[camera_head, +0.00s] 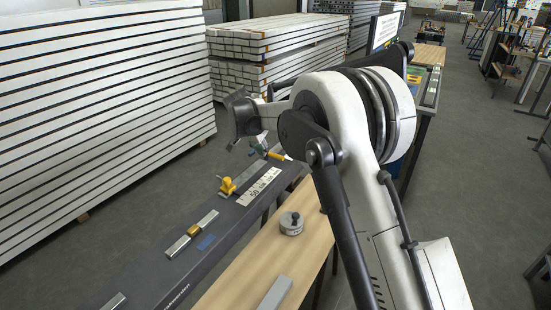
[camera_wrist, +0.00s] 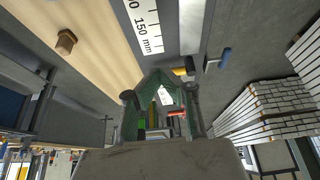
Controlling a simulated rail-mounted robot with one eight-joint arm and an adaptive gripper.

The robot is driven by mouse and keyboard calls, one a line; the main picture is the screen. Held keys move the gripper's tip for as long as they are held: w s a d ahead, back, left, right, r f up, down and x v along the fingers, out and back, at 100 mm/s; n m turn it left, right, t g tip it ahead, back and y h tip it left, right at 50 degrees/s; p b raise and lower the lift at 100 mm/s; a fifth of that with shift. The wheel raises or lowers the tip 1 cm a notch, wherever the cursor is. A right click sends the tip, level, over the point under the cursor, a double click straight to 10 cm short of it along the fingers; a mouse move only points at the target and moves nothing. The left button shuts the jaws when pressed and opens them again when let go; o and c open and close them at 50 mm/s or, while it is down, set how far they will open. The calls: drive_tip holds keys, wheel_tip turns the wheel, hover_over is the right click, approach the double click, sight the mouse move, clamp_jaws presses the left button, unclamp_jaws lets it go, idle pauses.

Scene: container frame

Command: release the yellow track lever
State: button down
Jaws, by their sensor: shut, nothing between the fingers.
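A yellow lever fitting (camera_head: 228,187) stands on the dark track (camera_head: 215,225) in the head view. A second, yellow and green handled piece (camera_head: 273,154) lies farther along the track, close to my gripper. I cannot tell for sure which one is the track lever. In the wrist view, a small yellow part (camera_wrist: 180,71) and a blue handle (camera_wrist: 225,55) show just beyond my fingers. My gripper (camera_wrist: 160,78) is shut with nothing in it, its green fingers drawn together. In the head view my arm partly hides it, and I see no clear contact with a lever.
A scale plate (camera_head: 259,186) lies on the track. A round grey weight (camera_head: 291,223) stands on the wooden bench (camera_head: 250,260). Stacked beams (camera_head: 100,90) fill the left.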

drive_tip(key=x, duration=0.9)
drive_tip(key=shift+w+d, duration=0.1)
drive_tip(key=w, duration=0.1)
drive_tip(key=w+d+p, duration=0.1)
drive_tip(key=shift+w+d+f, duration=0.15)
drive_tip(key=shift+w+d, duration=0.1)
drive_tip(key=shift+w, duration=0.05)
drive_tip(key=shift+w+d, duration=0.3)
drive_tip(key=shift+w, duration=0.25)
drive_tip(key=shift+a, duration=0.1)
